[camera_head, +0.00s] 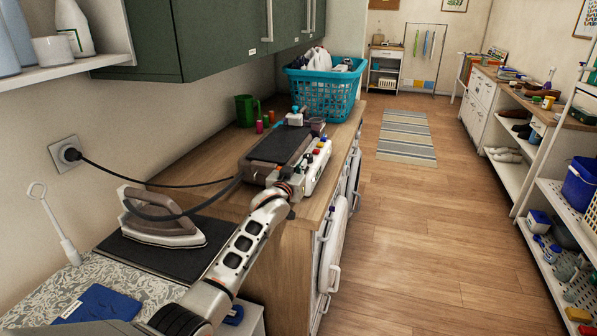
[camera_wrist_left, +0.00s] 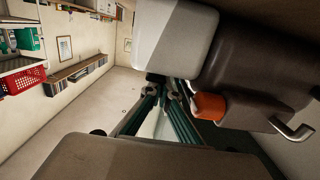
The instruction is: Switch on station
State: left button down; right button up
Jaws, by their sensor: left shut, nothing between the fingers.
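The station (camera_head: 279,146) is a box with a dark top and a pale front panel with several coloured knobs and buttons, standing on the wooden counter. My left arm reaches in from the bottom left. My left gripper (camera_head: 291,188) is shut and empty at the near end of the station; I cannot tell whether it touches. In the left wrist view, the station (camera_wrist_left: 172,42) fills the upper right, close to the gripper's dark fingers (camera_wrist_left: 166,92). An orange switch-like part (camera_wrist_left: 209,106) shows on its dark side there. My right gripper is not in view.
An iron (camera_head: 165,218) on a dark pad and its black cable lie to the left. Green cabinets (camera_head: 222,35) hang above.

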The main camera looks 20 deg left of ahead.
pick_arm(q)
jog(key=shift+w, duration=0.35)
jog(key=shift+r+p, duration=0.3)
jog(key=shift+r, duration=0.15)
jog(key=r+p, duration=0.2)
jog(key=p, duration=0.1)
jog(key=shift+w+r, duration=0.2)
jog(key=shift+r, duration=0.2)
jog(key=shift+r+p, duration=0.4)
jog(key=shift+p, duration=0.05)
jog(key=shift+s+r, duration=0.1)
jog(key=shift+s, duration=1)
jog(key=s+r, duration=0.2)
jog(key=s, duration=0.5)
jog(key=shift+a+r, duration=0.15)
jog(key=shift+r, duration=0.2)
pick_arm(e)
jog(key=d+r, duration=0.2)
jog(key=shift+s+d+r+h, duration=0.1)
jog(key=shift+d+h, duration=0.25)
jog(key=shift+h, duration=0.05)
